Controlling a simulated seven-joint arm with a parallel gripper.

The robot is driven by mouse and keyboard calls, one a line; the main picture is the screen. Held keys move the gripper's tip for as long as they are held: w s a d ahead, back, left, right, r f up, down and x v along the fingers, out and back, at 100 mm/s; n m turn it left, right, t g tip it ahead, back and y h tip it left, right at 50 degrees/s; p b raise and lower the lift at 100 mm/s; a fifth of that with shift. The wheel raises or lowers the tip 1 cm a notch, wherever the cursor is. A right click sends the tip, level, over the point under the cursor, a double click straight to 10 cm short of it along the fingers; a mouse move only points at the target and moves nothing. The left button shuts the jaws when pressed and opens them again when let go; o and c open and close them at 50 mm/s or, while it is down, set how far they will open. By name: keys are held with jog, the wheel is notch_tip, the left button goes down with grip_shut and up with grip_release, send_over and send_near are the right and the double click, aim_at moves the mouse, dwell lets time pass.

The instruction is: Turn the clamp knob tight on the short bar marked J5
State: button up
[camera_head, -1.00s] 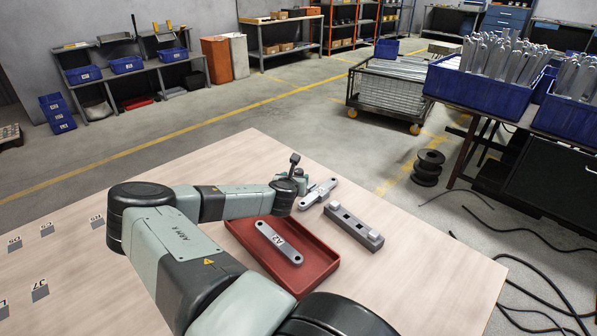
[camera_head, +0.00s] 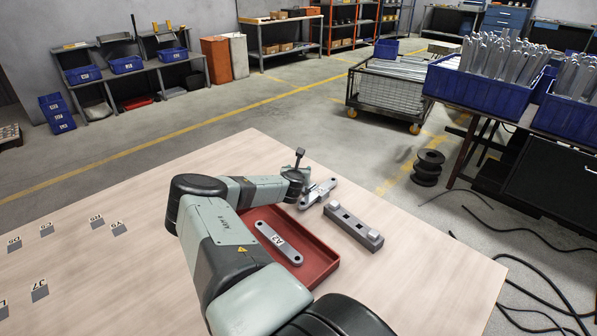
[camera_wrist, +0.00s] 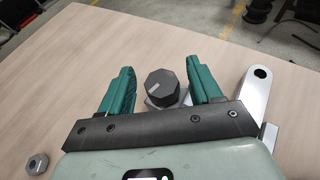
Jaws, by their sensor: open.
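A dark faceted clamp knob (camera_wrist: 162,88) with a pale line on top shows in the wrist view, on a light metal base. My gripper (camera_wrist: 160,72) is open, with one teal finger on each side of the knob; both look apart from it. A metal bar with a round hole at its end (camera_wrist: 257,85) extends beside the right finger. In the head view my gripper (camera_head: 303,188) is over the left end of a short light metal bar (camera_head: 320,192). The knob is hidden there by my gripper, and the bar's marking cannot be read.
A red tray (camera_head: 325,262) holds a grey bar marked A2 (camera_head: 279,243). A grey block fixture (camera_head: 352,227) stands right of the tray. A hex nut (camera_wrist: 37,164) lies at lower left in the wrist view. Small tags, including J7 (camera_head: 40,292), lie on the table's clear left side.

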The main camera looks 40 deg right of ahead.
jog(key=c, duration=1)
jog(key=shift+w, duration=0.1)
jog(key=shift+m+g+h, duration=0.4)
jog(key=shift+m+g, duration=0.3)
jog(key=shift+m+g+h, duration=0.9)
jog(key=shift+m+g, duration=1.3)
jog(key=shift+g, duration=0.4)
jog(key=o, duration=1)
